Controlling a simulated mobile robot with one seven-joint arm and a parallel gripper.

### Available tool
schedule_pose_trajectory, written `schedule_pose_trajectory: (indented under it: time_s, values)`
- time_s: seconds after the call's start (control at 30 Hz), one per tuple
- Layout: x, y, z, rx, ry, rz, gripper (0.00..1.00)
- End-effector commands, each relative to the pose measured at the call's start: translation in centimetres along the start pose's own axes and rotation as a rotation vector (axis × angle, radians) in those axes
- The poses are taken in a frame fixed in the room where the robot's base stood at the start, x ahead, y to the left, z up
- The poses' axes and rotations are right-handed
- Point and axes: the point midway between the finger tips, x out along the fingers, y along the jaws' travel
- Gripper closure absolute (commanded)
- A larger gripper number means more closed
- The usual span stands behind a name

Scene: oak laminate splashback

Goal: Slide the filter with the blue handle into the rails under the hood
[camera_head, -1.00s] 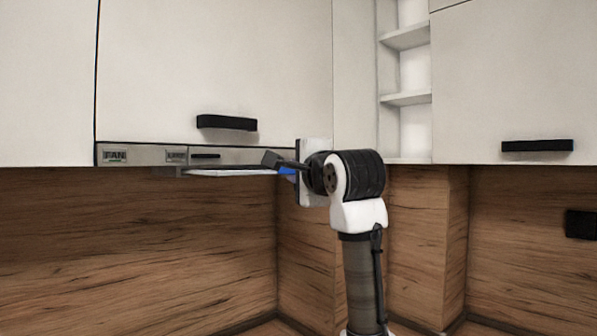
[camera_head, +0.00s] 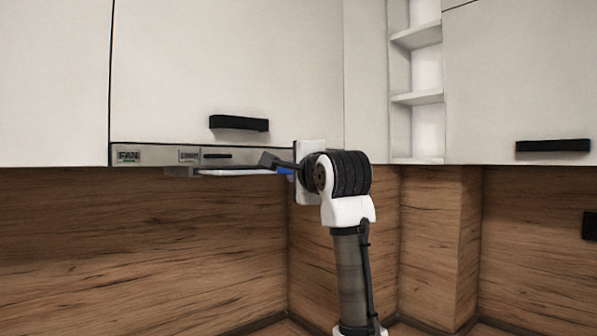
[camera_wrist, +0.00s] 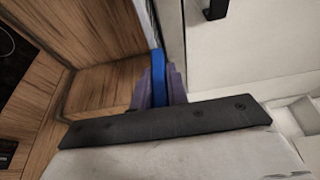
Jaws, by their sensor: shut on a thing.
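The filter (camera_head: 238,172) is a thin pale plate, roughly level, just below the underside of the hood (camera_head: 230,156). Its left end meets a grey rail-like piece (camera_head: 182,171) under the hood; I cannot tell how far it sits in the rails. The blue handle (camera_head: 284,171) is at the filter's right end, partly hidden by my wrist. In the wrist view, my gripper (camera_wrist: 160,85) is shut on the blue handle (camera_wrist: 158,68), with a purplish finger on each side.
White cabinet doors with black handles (camera_head: 239,123) hang above the hood front. Open shelves (camera_head: 416,98) are to the right. Wood splashback (camera_head: 200,245) lies below and behind, with free space under the hood. A dark hob (camera_wrist: 12,50) shows at the wrist view's left edge.

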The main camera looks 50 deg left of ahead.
Motion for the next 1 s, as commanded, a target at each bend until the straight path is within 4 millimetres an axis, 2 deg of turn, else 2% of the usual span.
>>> schedule_pose_trajectory:
  time_s: [0.57, 1.0]
  values:
    - [0.3, -0.1, 0.1, 0.000, 0.000, -0.002, 1.00]
    - [2.3, 0.0, 0.9, 0.001, 0.000, -0.001, 1.00]
